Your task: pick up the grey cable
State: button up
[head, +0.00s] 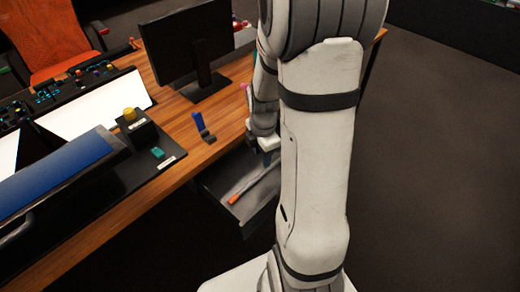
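An open grey drawer (214,193) sticks out below the front edge of the wooden desk. In it lies a thin, light grey length with an orange end (233,199). It looks like the grey cable, but it is small in view and its right part runs toward my arm. My gripper (268,158) is above the drawer's back right area, near the desk edge. My own arm covers much of it, and its fingers are too small and dark to tell whether they are open.
On the wooden desk (215,138) stand a black monitor (190,45), a blue upright item in a dark holder (198,122), a black box with a yellow button (130,115) and control panels at left. An orange chair (55,38) is behind. Floor at right is clear.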

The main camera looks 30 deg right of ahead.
aim_at(268, 169)
jog(key=d+n, duration=0.1)
jog(key=d+f+n+p, duration=0.1)
jog(key=n, duration=0.1)
jog(key=shift+w+f, duration=0.15)
jog(key=shift+w, duration=0.25)
jog(key=f, duration=0.2)
jog(key=f+b, duration=0.1)
jog(key=f, duration=0.5)
jog(key=shift+w+d, duration=0.2)
jog(key=shift+d, duration=0.1)
grip_shut()
